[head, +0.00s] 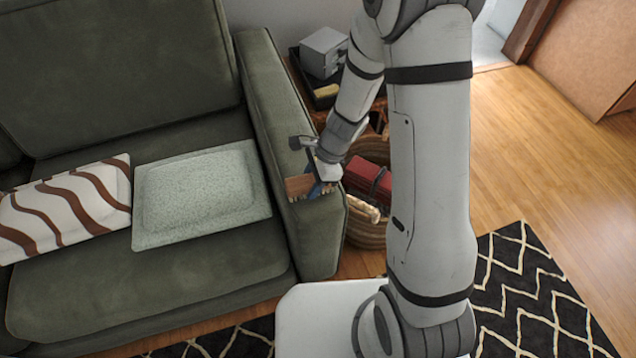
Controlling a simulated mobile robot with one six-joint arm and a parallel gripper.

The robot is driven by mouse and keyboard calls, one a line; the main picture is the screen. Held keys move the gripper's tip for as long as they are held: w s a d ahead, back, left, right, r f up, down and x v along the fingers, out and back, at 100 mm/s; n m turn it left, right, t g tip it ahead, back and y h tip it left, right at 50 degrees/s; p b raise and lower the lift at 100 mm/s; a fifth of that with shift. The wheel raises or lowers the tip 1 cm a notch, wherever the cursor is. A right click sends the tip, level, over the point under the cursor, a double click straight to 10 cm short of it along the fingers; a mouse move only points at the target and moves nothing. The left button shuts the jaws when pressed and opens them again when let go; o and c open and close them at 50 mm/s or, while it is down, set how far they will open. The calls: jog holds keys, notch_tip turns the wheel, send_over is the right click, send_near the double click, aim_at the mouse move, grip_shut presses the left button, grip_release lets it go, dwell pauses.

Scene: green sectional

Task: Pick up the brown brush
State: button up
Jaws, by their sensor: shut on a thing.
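The brown brush (299,186) is in the head view, at the front end of the green sofa's right armrest (318,225). My gripper (314,181) is shut on the brush, with the arm reaching down from the upper right. The brush's brown body sticks out to the left of my fingers. Part of it is hidden by the gripper. A small blue patch shows at the fingers. I cannot tell whether the brush touches the armrest or is just above it.
A woven basket (363,234) with a red item (368,178) stands right of the armrest. Behind it is a side table with a grey box (323,52). A green pillow (200,190) and a striped pillow (75,205) lie on the sofa. Wooden floor (560,170) is open at right.

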aim_at(311, 178)
jog(key=c, duration=0.4)
notch_tip(311, 178, up, 10)
jog(key=p, duration=0.3)
